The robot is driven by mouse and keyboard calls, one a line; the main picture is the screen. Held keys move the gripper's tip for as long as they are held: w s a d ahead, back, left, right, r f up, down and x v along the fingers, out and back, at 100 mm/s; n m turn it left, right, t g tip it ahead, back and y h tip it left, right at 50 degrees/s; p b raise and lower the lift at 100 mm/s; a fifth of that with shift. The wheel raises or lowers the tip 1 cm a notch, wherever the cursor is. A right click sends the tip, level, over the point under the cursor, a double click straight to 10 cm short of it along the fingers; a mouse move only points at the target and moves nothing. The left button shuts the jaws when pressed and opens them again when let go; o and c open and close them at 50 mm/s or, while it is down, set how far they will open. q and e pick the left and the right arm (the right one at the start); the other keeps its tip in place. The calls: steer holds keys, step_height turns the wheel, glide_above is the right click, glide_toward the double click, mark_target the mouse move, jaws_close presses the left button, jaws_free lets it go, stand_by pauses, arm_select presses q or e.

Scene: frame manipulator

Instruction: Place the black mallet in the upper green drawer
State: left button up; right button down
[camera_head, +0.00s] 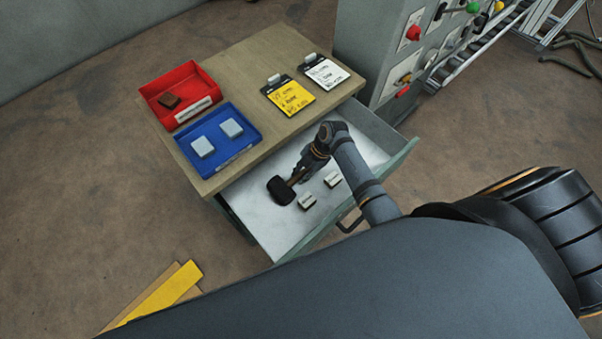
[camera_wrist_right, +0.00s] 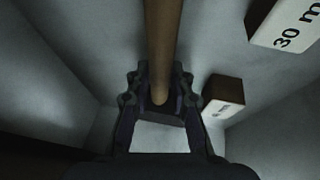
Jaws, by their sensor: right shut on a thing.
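The black mallet (camera_head: 282,190) has a dark head and a brown wooden handle. It is inside or just over the open green drawer (camera_head: 290,245), whose floor is pale; I cannot tell whether the head touches the floor. My right gripper (camera_head: 306,170) is shut on the mallet's handle. In the right wrist view the brown handle (camera_wrist_right: 163,40) runs up from between the fingers of my right gripper (camera_wrist_right: 160,98), and the mallet head is out of that view. My left gripper is not in view.
Two small labelled blocks (camera_head: 307,202) (camera_head: 333,179) lie in the drawer near the mallet. On the wooden top (camera_head: 240,75) are a red tray (camera_head: 182,73), a blue tray (camera_head: 190,165), and yellow and white clipboards (camera_head: 289,97) (camera_head: 326,73). A grey control cabinet (camera_head: 365,50) stands behind the drawer.

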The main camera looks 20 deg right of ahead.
steer(key=c, duration=1.2)
jaws_free()
steer(key=v, duration=1.2)
